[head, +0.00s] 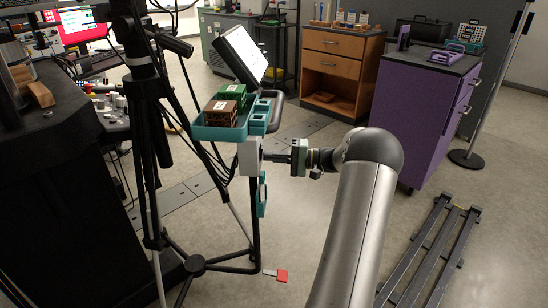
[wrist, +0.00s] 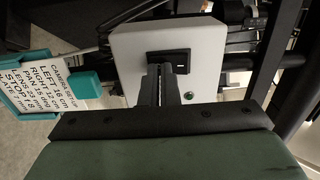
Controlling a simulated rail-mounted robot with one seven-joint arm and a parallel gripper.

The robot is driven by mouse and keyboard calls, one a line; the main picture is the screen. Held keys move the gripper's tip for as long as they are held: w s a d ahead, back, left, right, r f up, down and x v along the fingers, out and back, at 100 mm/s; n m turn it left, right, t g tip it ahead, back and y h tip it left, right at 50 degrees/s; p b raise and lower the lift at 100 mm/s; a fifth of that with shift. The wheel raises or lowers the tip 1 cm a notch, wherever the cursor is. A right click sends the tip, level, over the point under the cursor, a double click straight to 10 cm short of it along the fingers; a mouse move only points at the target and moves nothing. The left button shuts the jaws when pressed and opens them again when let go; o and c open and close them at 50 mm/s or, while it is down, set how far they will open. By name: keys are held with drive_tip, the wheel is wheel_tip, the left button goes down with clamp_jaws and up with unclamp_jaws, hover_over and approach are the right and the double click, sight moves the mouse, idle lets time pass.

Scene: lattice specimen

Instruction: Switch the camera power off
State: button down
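A white power box (head: 249,158) is mounted on the stand below the teal tray. In the wrist view the white box (wrist: 128,62) fills the upper middle and carries a black rocker switch (wrist: 182,60) with a small white mark. A small green light (wrist: 188,96) sits on the box below the switch. My gripper (head: 266,157) points left at the box face. In the wrist view my gripper's fingers (wrist: 161,68) are together and empty, their tips in front of the switch and hiding its left part. I cannot tell whether the tips touch it.
A teal holder with a printed camera setup card (wrist: 38,88) is left of the box. The teal tray (head: 202,131) above holds brown and green lattice blocks. Black tripod legs (head: 150,150) stand to the left. A red-tipped item (head: 282,275) lies on the floor.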

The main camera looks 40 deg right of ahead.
drive_tip(key=f+p+v, duration=0.1)
drive_tip(key=v, duration=1.3)
drive_tip(key=shift+f, duration=0.25)
